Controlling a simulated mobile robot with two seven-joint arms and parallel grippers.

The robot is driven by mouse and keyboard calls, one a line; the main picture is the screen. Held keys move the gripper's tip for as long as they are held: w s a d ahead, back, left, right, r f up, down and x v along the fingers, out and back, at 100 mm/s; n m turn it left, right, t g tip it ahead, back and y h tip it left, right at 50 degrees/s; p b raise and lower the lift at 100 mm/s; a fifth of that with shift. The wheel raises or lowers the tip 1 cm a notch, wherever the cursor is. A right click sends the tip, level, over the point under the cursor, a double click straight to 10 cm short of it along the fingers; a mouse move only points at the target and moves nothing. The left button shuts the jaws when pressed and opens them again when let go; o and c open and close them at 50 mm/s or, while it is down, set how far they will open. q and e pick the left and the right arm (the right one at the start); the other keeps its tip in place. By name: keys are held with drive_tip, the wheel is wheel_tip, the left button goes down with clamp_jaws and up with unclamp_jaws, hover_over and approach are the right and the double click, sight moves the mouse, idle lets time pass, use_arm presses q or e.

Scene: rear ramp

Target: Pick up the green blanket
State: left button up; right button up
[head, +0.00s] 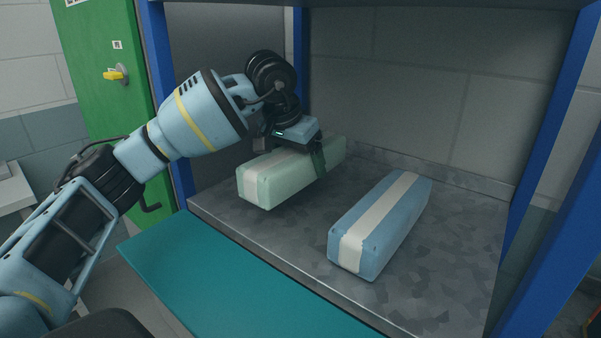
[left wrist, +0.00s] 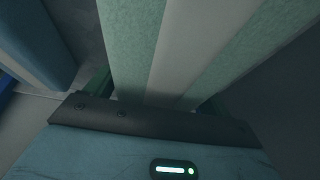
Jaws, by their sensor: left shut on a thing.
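The green blanket (head: 271,183) is a long pale green block with a white stripe on the left of the metal shelf. My left gripper (head: 318,160) reaches over it from above and is shut on it across its width. In the left wrist view the green blanket (left wrist: 180,45) fills the middle, running away from my left gripper (left wrist: 155,108). I cannot tell whether the blanket touches the shelf or is slightly above it. My right gripper is not in view.
A blue blanket (head: 381,226) with a white stripe lies to the right on the grey shelf (head: 455,235). Blue posts (head: 556,130) frame the shelf on both sides. A teal panel (head: 225,280) lies in front, and a green door (head: 105,110) stands at left.

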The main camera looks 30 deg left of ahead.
use_arm(q)
drive_tip(key=s, duration=1)
drive_tip(key=s+d+r+b, duration=0.1)
drive_tip(key=s, duration=0.4)
drive_tip(key=shift+s+r, duration=0.1)
drive_tip(key=shift+s, duration=0.3)
